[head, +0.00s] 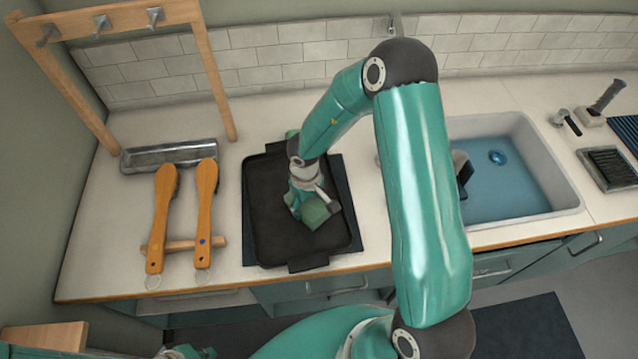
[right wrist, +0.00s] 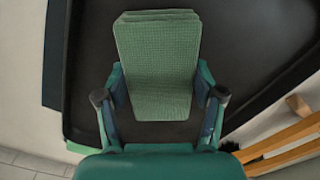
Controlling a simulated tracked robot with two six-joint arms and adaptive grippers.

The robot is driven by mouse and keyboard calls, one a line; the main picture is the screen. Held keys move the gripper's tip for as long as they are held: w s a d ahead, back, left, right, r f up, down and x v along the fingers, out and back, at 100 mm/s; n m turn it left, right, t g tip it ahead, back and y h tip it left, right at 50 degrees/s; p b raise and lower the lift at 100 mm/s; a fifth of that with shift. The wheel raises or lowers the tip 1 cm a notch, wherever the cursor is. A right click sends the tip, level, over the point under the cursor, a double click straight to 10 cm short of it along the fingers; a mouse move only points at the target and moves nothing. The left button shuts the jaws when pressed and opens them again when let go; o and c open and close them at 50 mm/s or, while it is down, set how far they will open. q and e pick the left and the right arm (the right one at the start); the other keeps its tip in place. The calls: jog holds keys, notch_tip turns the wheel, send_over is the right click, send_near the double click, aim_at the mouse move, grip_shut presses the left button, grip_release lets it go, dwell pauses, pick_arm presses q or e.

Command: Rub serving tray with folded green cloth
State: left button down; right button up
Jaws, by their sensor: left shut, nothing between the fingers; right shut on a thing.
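The black serving tray (head: 270,225) lies on a dark mat on the counter, with raised rims and a handle at its near end. My right gripper (head: 312,203) is low over the tray's middle, shut on the folded green cloth (head: 321,212). In the right wrist view the layered cloth (right wrist: 158,65) sticks out beyond the fingers of the right gripper (right wrist: 160,100), over the dark tray (right wrist: 245,40). Whether the cloth touches the tray is hard to tell. My left gripper (head: 187,352) shows only partly at the bottom edge, shut and empty, away from the tray.
Two wooden-handled brushes (head: 206,205) lean on a wooden rest left of the tray. A metal trough (head: 170,156) sits behind them under a wooden hook rack (head: 215,85). A sink (head: 555,185) with blue water lies to the right. A green thing (head: 291,135) shows at the tray's far edge.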

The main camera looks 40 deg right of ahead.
aim_at(321, 201)
jog(key=shift+w+a+f+b, duration=0.2)
jog(key=shift+a+b, duration=0.15)
jog(key=shift+b, duration=0.8)
jog(key=shift+s+d+r+p, duration=0.15)
jog(key=shift+d+r+p, duration=0.05)
jog(key=shift+r+p, duration=0.55)
jog(key=shift+s+d+f+p, duration=0.35)
jog(key=shift+d+p, duration=0.2)
jog(key=shift+p, duration=0.3)
jog(key=shift+s+d+f+p, duration=0.1)
jog(key=shift+s+d+p, duration=0.1)
jog(key=shift+d+p, duration=0.25)
jog(key=shift+s+d+p, duration=0.2)
jog(key=shift+d, duration=0.4)
jog(key=shift+r, duration=1.05)
jog(key=shift+w+a+r, duration=0.15)
jog(key=shift+r, duration=1.35)
notch_tip(321, 201, up, 2)
jog(key=shift+r, duration=0.1)
pick_arm(q)
jog(key=shift+s+a+r, duration=0.35)
jog(key=shift+s+r, duration=0.25)
jog(key=shift+s, duration=0.15)
pick_arm(e)
jog(key=shift+r, duration=0.3)
